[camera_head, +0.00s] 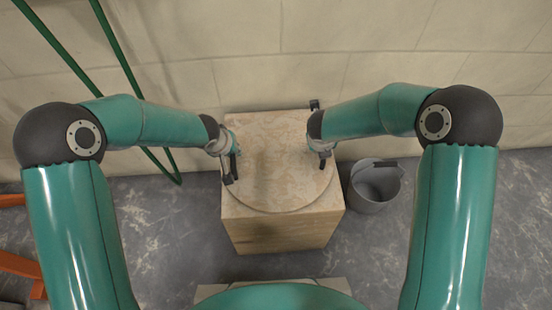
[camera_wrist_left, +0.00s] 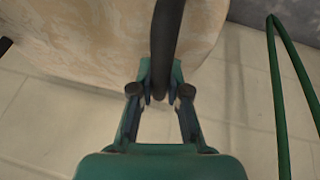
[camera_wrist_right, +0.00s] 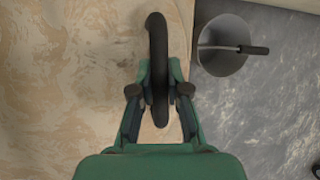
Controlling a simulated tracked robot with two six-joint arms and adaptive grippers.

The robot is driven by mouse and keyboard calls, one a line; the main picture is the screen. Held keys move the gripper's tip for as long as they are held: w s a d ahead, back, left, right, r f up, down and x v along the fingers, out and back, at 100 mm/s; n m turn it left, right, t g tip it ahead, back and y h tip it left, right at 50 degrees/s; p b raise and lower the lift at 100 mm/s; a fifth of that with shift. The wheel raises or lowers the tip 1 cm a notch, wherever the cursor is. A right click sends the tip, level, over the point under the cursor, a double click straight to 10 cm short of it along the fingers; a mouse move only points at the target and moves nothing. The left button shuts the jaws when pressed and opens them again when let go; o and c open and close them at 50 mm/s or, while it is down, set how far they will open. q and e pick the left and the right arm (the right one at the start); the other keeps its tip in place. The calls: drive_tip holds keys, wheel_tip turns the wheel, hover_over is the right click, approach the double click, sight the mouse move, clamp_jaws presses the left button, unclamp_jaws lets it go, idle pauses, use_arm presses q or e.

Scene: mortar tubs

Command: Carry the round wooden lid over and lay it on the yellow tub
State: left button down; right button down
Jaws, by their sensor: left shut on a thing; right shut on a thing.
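The round wooden lid (camera_head: 280,165), pale with a swirled grain, is at the centre of the head view over a square wooden block (camera_head: 280,236). I cannot tell whether it touches the block. My left gripper (camera_head: 231,160) is shut on a dark handle (camera_wrist_left: 167,40) at the lid's left side. My right gripper (camera_head: 322,152) is shut on a dark handle (camera_wrist_right: 157,60) at its right side. The lid fills much of the left wrist view (camera_wrist_left: 90,40) and the left of the right wrist view (camera_wrist_right: 65,90). I see no yellow tub in any view.
A grey bucket (camera_head: 372,206) with a dark-handled tool (camera_head: 384,164) stands right of the block. Green poles (camera_head: 62,50) lean at the left by the tiled wall (camera_head: 330,40). Orange pieces (camera_head: 20,265) lie at the left edge. Grey floor (camera_head: 170,225) is clear left of the block.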

use_arm(q)
drive_tip(key=shift+r, duration=0.2)
use_arm(e)
drive_tip(key=shift+r, duration=0.15)
